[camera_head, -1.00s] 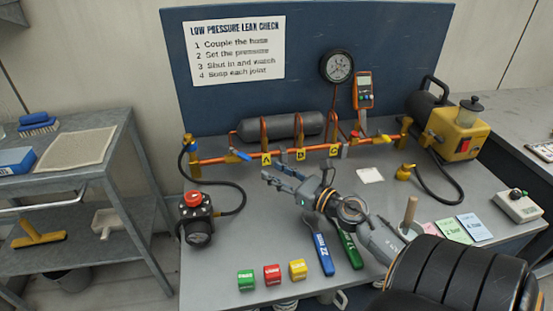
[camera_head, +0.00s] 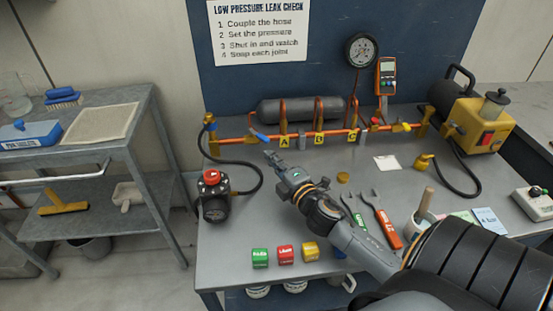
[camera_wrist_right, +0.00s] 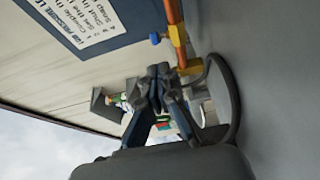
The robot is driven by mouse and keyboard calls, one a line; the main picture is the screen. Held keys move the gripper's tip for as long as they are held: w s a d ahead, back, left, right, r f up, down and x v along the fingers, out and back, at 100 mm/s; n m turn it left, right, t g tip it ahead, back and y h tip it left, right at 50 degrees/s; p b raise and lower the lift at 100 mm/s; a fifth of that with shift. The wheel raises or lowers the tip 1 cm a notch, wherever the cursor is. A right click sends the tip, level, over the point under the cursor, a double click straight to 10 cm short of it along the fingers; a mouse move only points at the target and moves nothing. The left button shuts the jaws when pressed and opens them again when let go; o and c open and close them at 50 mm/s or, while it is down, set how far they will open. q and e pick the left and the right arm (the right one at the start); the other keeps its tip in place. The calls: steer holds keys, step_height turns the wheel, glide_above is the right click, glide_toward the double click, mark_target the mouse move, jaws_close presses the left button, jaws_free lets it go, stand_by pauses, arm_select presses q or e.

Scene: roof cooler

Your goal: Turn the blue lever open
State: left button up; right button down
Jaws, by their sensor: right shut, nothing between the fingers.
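The blue lever (camera_head: 260,136) sits at the left end of the orange pipe run on the bench, just left of label A. It also shows in the right wrist view (camera_wrist_right: 155,38), at the top centre beside the orange pipe. My right gripper (camera_head: 271,157) is shut and empty over the bench, its fingertips just below the lever in the head view. Whether they touch it cannot be told, but in the right wrist view the closed fingertips (camera_wrist_right: 159,72) appear apart from it. My left gripper is not in view.
A black regulator with a red knob (camera_head: 214,198) and a black hose (camera_head: 262,176) lie left of my right gripper. Green, red and yellow blocks (camera_head: 285,254) stand near the front edge. Two wrenches (camera_head: 381,218) lie right of my arm. A gauge (camera_head: 361,50) stands behind the pipes.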

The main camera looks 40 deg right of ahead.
mark_target(258, 136)
steer(key=w, duration=0.5)
steer(key=shift+w+d, duration=0.4)
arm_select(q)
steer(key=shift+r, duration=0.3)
